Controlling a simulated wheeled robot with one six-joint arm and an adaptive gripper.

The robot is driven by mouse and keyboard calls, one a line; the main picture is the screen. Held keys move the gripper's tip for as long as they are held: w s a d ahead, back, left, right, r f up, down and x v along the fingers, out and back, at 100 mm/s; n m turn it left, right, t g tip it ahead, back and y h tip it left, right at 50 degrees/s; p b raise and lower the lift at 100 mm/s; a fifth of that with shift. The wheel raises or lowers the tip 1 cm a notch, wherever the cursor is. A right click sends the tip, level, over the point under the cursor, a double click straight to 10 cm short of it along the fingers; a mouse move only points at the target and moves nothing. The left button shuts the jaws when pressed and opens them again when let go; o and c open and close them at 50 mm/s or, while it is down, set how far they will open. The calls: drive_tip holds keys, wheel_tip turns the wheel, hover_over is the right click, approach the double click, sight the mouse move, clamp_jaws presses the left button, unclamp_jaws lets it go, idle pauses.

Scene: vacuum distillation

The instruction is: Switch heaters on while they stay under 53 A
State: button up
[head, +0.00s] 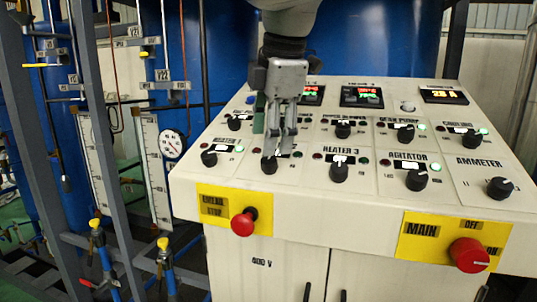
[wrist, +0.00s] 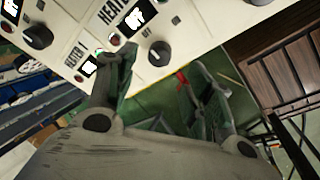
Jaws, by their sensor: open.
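The white sloped control panel (head: 300,206) carries rows of black knobs. My gripper (head: 278,150) hangs over the front row, its fingers pointing down at a knob (head: 269,165) between the Heater 3 knob (head: 339,173) and the leftmost front knob (head: 209,158). Contact cannot be told, and my gripper hides that knob's label. The ammeter selector knob (head: 499,188) is at the right. A small display (head: 443,97) with orange digits sits at the back right. In the wrist view, my gripper (wrist: 165,95) is open with its fingers apart; a knob (wrist: 160,53) shows beyond them.
A red emergency stop button (head: 243,223) and a red main switch (head: 469,254) stick out of the panel's front. The agitator knob (head: 416,179) is right of Heater 3. Pipes, gauges and blue tanks (head: 224,50) stand at the left and behind.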

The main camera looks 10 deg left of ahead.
sight(270, 159)
drive_tip(key=x, duration=0.5)
drive_tip(key=shift+w+d+f, duration=0.1)
drive_tip(key=shift+w+f, duration=0.2)
drive_tip(key=c, duration=1)
